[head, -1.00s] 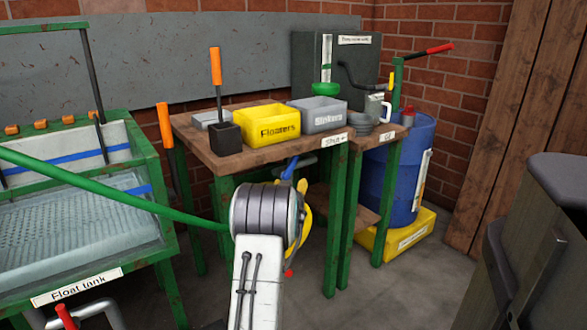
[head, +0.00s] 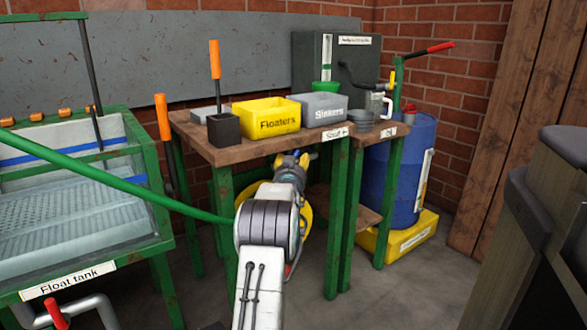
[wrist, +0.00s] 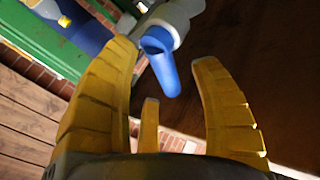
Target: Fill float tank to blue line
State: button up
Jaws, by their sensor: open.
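The float tank (head: 130,243) stands at the left, a clear tank in a green frame with a label on its front. A blue line (head: 55,156) runs along its back wall above a perforated plate. I cannot make out a water surface. A blue lever (wrist: 160,62) on a pale grey fitting shows in the wrist view. My gripper (wrist: 164,56) is open, with its yellow fingers on either side of the lever's lower end. The fingers do not visibly touch it. In the head view, my arm partly hides the gripper under the table edge.
A green hose (head: 120,184) crosses in front of the tank. The wooden table (head: 270,145) above my arm holds yellow and grey bins and a black cup. A blue barrel (head: 408,170) stands at right. A red-handled pipe (head: 55,314) is below the tank.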

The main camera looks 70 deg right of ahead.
jog(key=shift+x, duration=0.8)
jog(key=shift+c, duration=0.4)
grip_shut()
